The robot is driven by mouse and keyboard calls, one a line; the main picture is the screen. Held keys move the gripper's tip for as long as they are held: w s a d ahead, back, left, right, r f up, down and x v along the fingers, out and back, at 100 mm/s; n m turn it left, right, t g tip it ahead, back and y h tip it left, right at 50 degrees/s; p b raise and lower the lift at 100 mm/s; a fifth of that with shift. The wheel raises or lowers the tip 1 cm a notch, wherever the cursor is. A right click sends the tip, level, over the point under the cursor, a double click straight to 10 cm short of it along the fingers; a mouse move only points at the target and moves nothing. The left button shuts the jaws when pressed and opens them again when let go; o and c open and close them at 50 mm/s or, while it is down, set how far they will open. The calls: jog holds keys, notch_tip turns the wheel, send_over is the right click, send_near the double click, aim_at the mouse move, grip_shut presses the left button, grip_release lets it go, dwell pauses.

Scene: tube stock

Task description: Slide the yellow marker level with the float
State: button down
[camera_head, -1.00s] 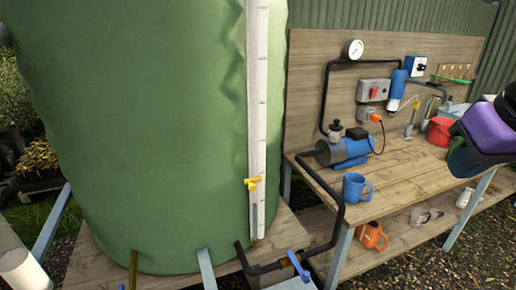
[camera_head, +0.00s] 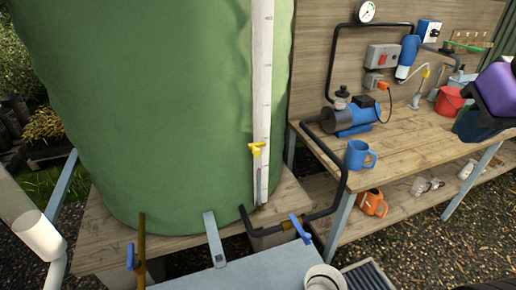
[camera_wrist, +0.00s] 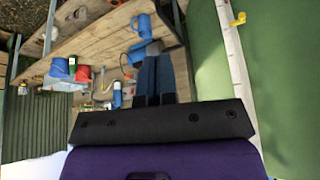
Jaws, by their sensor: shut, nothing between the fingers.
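The yellow marker (camera_head: 257,148) sits on the white gauge strip (camera_head: 262,80), which stands upright against the green tank (camera_head: 160,110), low on the strip. A thin clear tube runs along the strip below the marker; a float in it is too small to make out surely. The marker also shows at the top right of the wrist view (camera_wrist: 238,18). My gripper (camera_wrist: 153,60) is shut and empty, its dark fingers together, apart from the marker and strip. In the head view its fingers are not visible; only a purple and black part of my arm shows at the right edge.
A wooden bench (camera_head: 420,140) right of the tank carries a blue pump (camera_head: 348,115), a blue mug (camera_head: 360,155) and a red bucket (camera_head: 447,103). An orange mug (camera_head: 372,203) is on the lower shelf. A black pipe with a blue-handled valve (camera_head: 300,228) runs below the strip.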

dwell(0.3)
jog(key=c, duration=1.3)
grip_release()
jog(key=shift+w+a, duration=0.1)
jog(key=shift+w, duration=0.15)
jog(key=o, duration=0.4)
jog(key=w+a+f+n+t, duration=0.1)
jog(key=w, duration=0.3)
jog(key=w+a+f+n+t+y, duration=0.1)
jog(key=w+a, duration=0.1)
jog(key=w, duration=0.3)
jog(key=w+a+f+n, duration=0.1)
jog(key=w+a+f, duration=0.1)
jog(key=w, duration=0.3)
jog(key=shift+w+a+t, duration=0.25)
jog(key=shift+t, duration=0.15)
jog(key=w+a+f+n+t+y, duration=0.2)
jog(key=w+a+f+n+t, duration=0.1)
jog(key=w+a+f, duration=0.65)
jog(key=n+t, duration=0.3)
send_near(257, 154)
jog(key=w+d+r, duration=0.4)
jog(key=d+r, duration=0.2)
jog(key=s+a+f+n+t+y, duration=0.3)
jog(key=s+a+f+n, duration=0.15)
jog(key=f, duration=0.45)
jog(key=shift+m, duration=0.45)
jog(key=x, duration=1.1)
jog(key=shift+c, duration=0.4)
